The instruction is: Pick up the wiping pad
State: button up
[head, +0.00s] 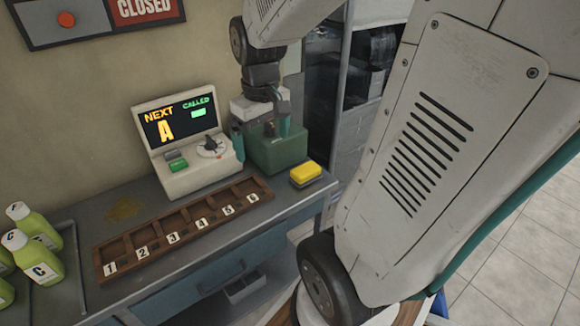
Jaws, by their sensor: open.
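The wiping pad (305,173), a yellow block with a grey underside, lies on the grey counter near its right end, just right of a green box. My gripper (262,134) hangs from the arm in front of or over the green box, to the left of the pad and higher in the picture. Its two teal fingers are apart, with no pad between them. The pad is fully in view and the gripper is not touching it.
A green box (278,155) and a console (190,150) reading "NEXT A" stand at the back. A brown rack (185,217) with numbered slots lies along the front. Green bottles (40,258) stand at left. A brown stain (124,208) marks the counter (85,212).

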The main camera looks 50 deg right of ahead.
jog(key=w+d+f, duration=0.2)
jog(key=d+f, duration=0.4)
jog(key=d, duration=0.3)
jog(key=m, duration=0.1)
send_over(306, 169)
jog(key=shift+g, duration=0.3)
jog(key=f, duration=0.7)
jog(key=shift+s+f, duration=0.25)
jog(key=shift+f, duration=0.1)
jog(key=f, duration=0.8)
jog(key=shift+w+d+f, duration=0.1)
jog(key=shift+w+f, duration=0.1)
jog(key=shift+w, duration=0.1)
jog(key=c, duration=0.8)
jog(key=shift+c, duration=0.2)
jog(key=shift+r, duration=0.2)
